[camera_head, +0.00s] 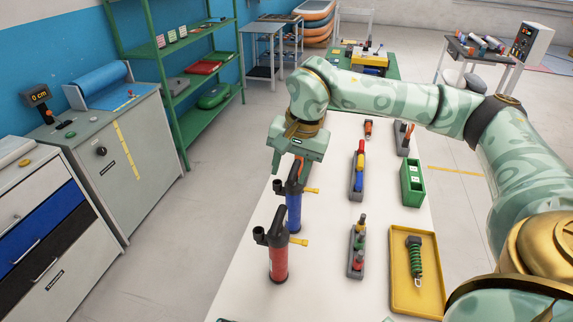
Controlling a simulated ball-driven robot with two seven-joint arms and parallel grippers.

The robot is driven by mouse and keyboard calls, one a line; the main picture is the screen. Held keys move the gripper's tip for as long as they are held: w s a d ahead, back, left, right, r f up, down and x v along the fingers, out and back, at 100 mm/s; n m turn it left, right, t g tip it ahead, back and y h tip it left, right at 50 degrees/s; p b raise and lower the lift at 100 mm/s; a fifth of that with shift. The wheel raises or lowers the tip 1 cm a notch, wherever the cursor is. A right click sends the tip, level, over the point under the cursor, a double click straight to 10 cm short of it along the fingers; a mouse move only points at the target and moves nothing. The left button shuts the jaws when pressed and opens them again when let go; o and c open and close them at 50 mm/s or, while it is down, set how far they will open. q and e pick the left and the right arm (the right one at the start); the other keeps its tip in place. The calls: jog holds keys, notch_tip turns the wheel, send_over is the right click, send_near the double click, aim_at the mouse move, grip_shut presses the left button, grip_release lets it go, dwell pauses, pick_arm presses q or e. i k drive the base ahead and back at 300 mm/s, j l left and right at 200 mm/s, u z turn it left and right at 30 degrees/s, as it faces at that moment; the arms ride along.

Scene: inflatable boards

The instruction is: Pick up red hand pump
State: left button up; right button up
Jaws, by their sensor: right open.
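The red hand pump (279,262) stands upright on the white table, with a black top and a yellow side piece. A blue hand pump (293,212) stands upright just behind it. My right gripper (289,172) is open and points down at the blue pump's black handle, farther back than the red pump. It overlaps the top of the blue pump in the picture, and I cannot tell whether they touch. The red pump is clear of the gripper. My left gripper is out of view.
Grey holders with coloured tools (357,190), a green box (412,183) and a yellow tray (402,292) with a green coiled item (414,258) lie on the table's right. Grey cabinets (115,150) and a green shelf (160,52) stand left, with open floor between.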

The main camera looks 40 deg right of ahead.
aim_at(278, 249)
jog(key=k+j, duration=1.25)
